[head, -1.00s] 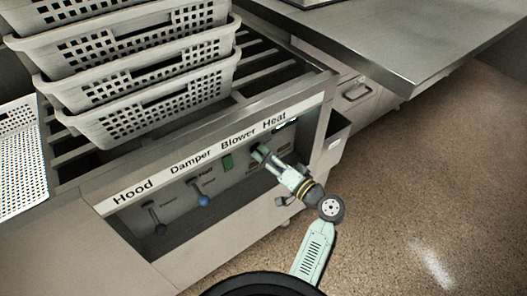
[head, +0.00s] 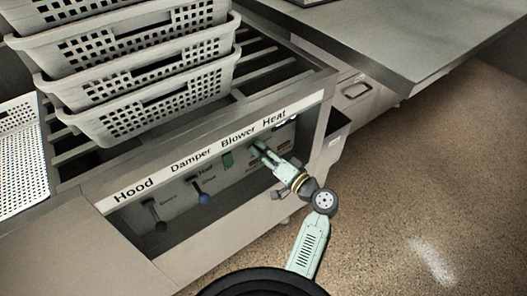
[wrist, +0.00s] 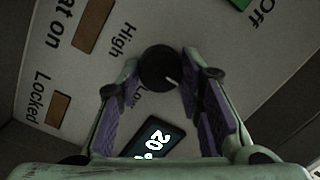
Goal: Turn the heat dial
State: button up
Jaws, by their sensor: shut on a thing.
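The heat dial (wrist: 158,66) is a round black knob with a white pointer mark, seen in the wrist view between "High" and "Low" labels. My gripper (wrist: 161,72) has its purple-padded fingers on either side of the dial and is shut on it. In the head view my gripper (head: 258,150) reaches the control panel below the "Heat" label (head: 274,119). The dial is hidden behind my fingers there.
A small display (wrist: 160,138) reading 20° sits below the dial. Stacked perforated baskets (head: 160,105) stand above. Open floor lies at right.

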jog(key=c, duration=0.3)
jog(key=shift+m, duration=0.4)
jog(key=shift+c, duration=0.2)
jog(key=m+t+p, duration=0.1)
jog(key=m+p, duration=0.3)
jog(key=m, duration=0.3)
jog(key=m+p, duration=0.3)
jog(key=m, duration=0.4)
jog(key=shift+s+a+f+t+p, duration=0.1)
jog(key=shift+t+p, duration=0.25)
jog(key=shift+t, duration=0.05)
jog(key=shift+f+m+h+p, duration=0.15)
jog(key=shift+m+h+p, duration=0.25)
jog(key=shift+m+p, duration=1.15)
jog(key=shift+m+b, duration=0.4)
jog(key=shift+m, duration=0.25)
